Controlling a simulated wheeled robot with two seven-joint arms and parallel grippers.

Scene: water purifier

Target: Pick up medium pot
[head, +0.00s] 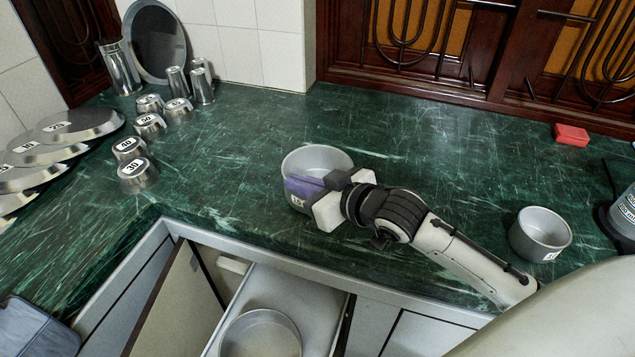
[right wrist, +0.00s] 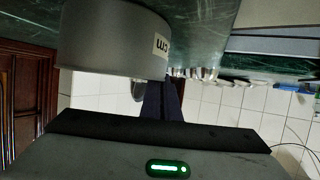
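A grey metal pot (head: 318,157) with a white label stands on the green counter near its front edge. I take it as the medium pot, between a smaller pot (head: 541,235) at the right and a wider pot (head: 262,335) in the open drawer. My right gripper (head: 305,188) is at the pot's near right side, its purple fingers overlapping the wall by the label. In the right wrist view the pot (right wrist: 112,38) fills the upper left and the dark fingers (right wrist: 163,100) are close together at its wall. Whether they pinch it is unclear. My left gripper is out of view.
Several labelled steel cups (head: 138,175) and leaning plates (head: 78,125) stand at the left. A red box (head: 571,135) lies at the back right. The drawer (head: 318,300) is open below the counter edge. The counter behind the pot is clear.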

